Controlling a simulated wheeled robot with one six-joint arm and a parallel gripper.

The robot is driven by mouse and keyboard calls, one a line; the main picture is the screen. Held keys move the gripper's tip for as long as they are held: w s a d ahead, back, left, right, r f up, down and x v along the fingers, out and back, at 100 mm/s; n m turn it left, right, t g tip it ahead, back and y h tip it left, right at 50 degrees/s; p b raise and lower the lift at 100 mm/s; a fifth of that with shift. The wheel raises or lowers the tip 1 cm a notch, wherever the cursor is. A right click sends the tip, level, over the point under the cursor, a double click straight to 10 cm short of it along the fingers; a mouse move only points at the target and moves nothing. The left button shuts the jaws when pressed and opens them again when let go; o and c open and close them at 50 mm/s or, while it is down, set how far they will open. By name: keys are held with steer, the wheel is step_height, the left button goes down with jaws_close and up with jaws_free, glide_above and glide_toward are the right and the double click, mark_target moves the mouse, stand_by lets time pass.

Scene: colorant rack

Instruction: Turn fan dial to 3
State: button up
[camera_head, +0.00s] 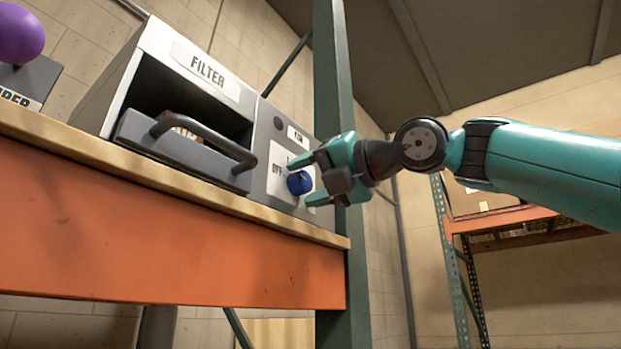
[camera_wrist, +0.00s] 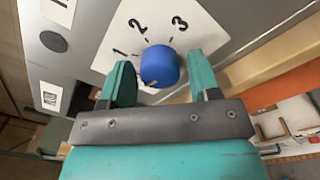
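The blue fan dial (camera_head: 299,182) sits on a white label plate on the grey fan panel (camera_head: 281,150). The wrist view shows the dial (camera_wrist: 159,66) with the numbers 1, 2 and 3 around its upper side. A small pale mark shows at the dial's lower-left edge, away from the 3. "OFF" is readable beside the dial in the head view. My gripper (camera_head: 302,180) is open at the dial. In the wrist view its fingers (camera_wrist: 159,62) stand on either side of the dial, with gaps visible; I cannot tell how deep they reach.
The filter box (camera_head: 205,72) with its handled drawer (camera_head: 185,150) stands left of the panel. The wooden shelf edge (camera_head: 180,185) runs below. A green rack post (camera_head: 335,75) rises close by my gripper. A purple ball-like thing (camera_head: 18,35) is far left.

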steer(key=c, duration=0.7)
steer(key=shift+o, duration=0.2)
